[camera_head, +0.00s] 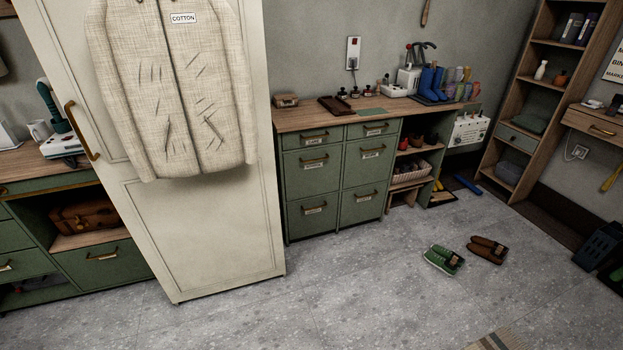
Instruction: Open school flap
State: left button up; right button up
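I see no flap that I can make out as the school flap. Green drawer fronts (314,183) with brass handles and small labels stand in the bench at the middle; all look shut, and their labels are too small to read. A tall cream door or cabinet front (225,240) stands at the left centre, with a brass handle (82,131) on its left side. A beige jacket (170,85) marked COTTON hangs on it and covers its upper part. Neither of my grippers is in view.
A left bench (30,160) holds a brown bag (85,217) in an open bay. A wooden shelf (545,100) stands at the right. Green shoes (443,260) and brown shoes (487,250) lie on the grey floor. The floor in front is mostly clear.

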aim_at(306, 173)
jog(key=i+l+z, duration=0.2)
jog(key=i+l, duration=0.15)
jog(key=i, duration=0.35)
jog(key=i+l+z, duration=0.2)
jog(key=i, duration=0.55)
jog(key=i+l+z, duration=0.2)
jog(key=i, duration=0.55)
